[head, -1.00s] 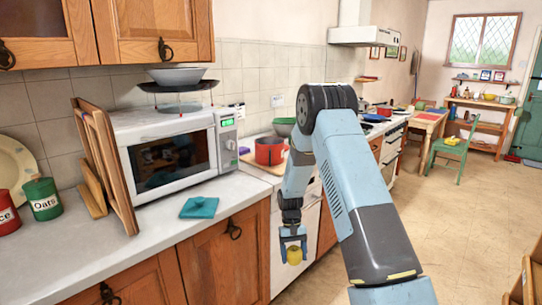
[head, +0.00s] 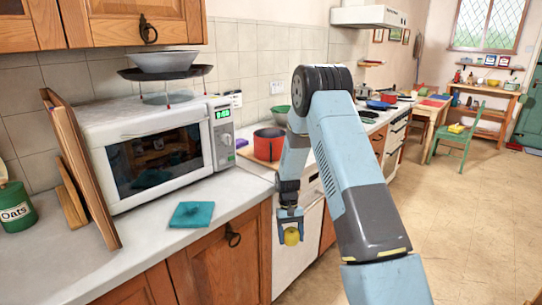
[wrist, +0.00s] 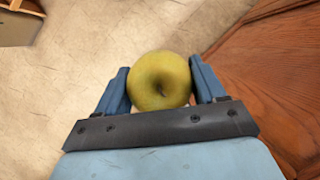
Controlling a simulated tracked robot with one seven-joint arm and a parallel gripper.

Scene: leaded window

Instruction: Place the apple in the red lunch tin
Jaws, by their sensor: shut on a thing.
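The yellow-green apple (head: 291,237) is held in my gripper (head: 290,226), low in front of the counter fronts in the head view. In the wrist view the apple (wrist: 160,82) sits between the two blue fingers of my gripper (wrist: 160,88), with a finger on each side. Bare floor shows beyond it. I cannot make out the red lunch tin for sure. A small red thing (head: 432,103) lies on the far wooden table, too small to identify.
A red pot (head: 268,146) stands on the counter beside the white microwave (head: 205,180). A teal cloth (head: 192,214) lies on the near counter (head: 150,236). A green chair (head: 459,146) stands by the wooden table (head: 426,113). The tiled floor (head: 470,225) at right is clear.

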